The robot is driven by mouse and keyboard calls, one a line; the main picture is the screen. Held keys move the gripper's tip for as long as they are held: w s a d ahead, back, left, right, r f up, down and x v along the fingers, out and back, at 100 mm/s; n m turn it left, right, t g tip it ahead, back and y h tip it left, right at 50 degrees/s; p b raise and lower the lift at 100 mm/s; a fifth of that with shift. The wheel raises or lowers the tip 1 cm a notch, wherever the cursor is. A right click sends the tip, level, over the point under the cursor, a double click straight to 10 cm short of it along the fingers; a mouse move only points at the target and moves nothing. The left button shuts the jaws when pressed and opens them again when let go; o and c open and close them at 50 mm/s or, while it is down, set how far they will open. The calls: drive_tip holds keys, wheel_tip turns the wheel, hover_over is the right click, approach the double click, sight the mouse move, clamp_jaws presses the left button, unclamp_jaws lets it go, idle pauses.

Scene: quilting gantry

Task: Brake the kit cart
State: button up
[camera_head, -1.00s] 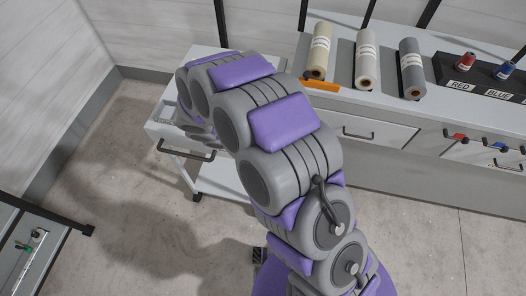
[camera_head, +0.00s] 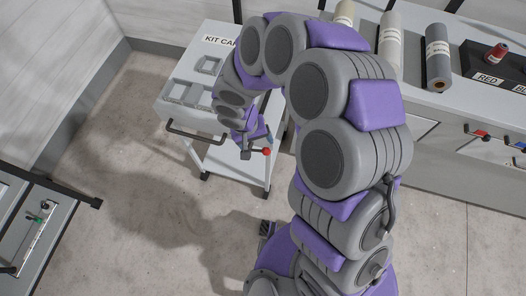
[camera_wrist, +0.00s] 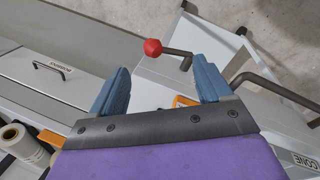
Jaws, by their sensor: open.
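The kit cart (camera_head: 183,122) is a white two-shelf trolley on castors, left of my arm in the head view. The part of its label "KIT CAR" that shows is on top. A lever with a red ball knob (camera_head: 266,152) sticks out at the cart's near right side. My gripper (camera_head: 252,136) is close beside this lever, pointing down. In the wrist view my gripper (camera_wrist: 160,64) is open, with blue fingers apart and nothing held. The red knob (camera_wrist: 152,47) shows between and just beyond the fingertips. Its grey rod runs toward the right finger; contact cannot be told.
A dark handle (camera_head: 196,136) juts from the cart's front, and grey trays (camera_head: 184,92) sit on its top. A bench with rolls (camera_head: 437,58) and drawers stands at right. Another unit (camera_head: 35,235) is at lower left. The floor in front of the cart is clear.

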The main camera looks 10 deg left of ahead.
sight(262, 150)
drive_tip(key=b+x, duration=0.2)
drive_tip(key=x, duration=0.7)
drive_tip(key=shift+f, duration=0.3)
drive_tip(key=shift+w, duration=0.1)
drive_tip(key=c, duration=1.4)
drive_tip(key=shift+r+h+p, duration=0.3)
drive_tip(key=shift+r+p, duration=0.1)
drive_tip(key=shift+p, duration=0.35)
drive_tip(key=shift+c, duration=0.3)
drive_tip(key=shift+a+r+h+p, duration=0.1)
drive_tip(key=shift+a+h+p, duration=0.1)
drive_tip(key=shift+h+p, duration=0.3)
drive_tip(key=shift+w, duration=0.1)
clamp_jaws()
drive_tip(key=o, duration=1.4)
unclamp_jaws()
drive_tip(key=shift+c, duration=0.2)
drive_tip(key=shift+o, duration=0.5)
drive_tip(key=shift+a, duration=0.1)
